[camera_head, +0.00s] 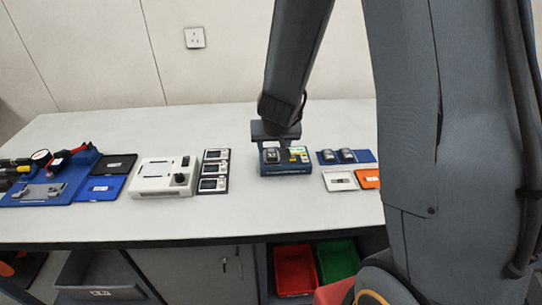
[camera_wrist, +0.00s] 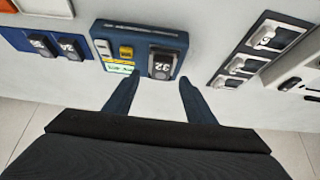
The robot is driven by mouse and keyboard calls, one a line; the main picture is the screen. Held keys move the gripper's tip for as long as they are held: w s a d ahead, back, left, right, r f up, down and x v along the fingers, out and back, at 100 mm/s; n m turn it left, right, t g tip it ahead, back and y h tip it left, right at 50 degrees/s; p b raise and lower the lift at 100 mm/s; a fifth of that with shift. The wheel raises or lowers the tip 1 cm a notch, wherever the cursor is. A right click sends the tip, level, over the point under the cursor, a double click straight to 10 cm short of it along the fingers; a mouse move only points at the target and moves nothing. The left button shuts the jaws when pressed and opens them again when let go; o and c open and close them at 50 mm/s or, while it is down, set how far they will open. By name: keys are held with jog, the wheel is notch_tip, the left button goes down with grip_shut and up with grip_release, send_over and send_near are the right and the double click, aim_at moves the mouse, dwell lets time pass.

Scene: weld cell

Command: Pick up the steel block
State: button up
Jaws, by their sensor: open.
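A dark grey metal block marked 32 (camera_wrist: 161,66) sits in the blue device (camera_wrist: 125,33) on the bench. It also shows in the head view (camera_head: 272,156), at the left of the blue device (camera_head: 287,170). Two similar dark blocks (camera_head: 328,155) (camera_head: 346,155) sit on a blue tray to the right; the wrist view shows them at upper left (camera_wrist: 41,45) (camera_wrist: 70,48). I cannot tell which block is the task's steel block. My gripper (camera_wrist: 158,78) is open and empty, its fingers pointing at the blue device with the 32 block roughly between their tips. Contact cannot be judged.
A panel with several modules (camera_head: 214,171) and a white box with a knob (camera_head: 165,178) stand left of the device. A white plate (camera_head: 340,181) and an orange plate (camera_head: 368,178) lie to its right. Red (camera_head: 294,270) and green (camera_head: 337,261) bins are below the bench.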

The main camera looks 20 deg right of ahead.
aim_at(272, 153)
jog(key=x, duration=0.4)
jog(key=shift+a+f, duration=0.1)
jog(key=shift+f, duration=0.05)
grip_shut()
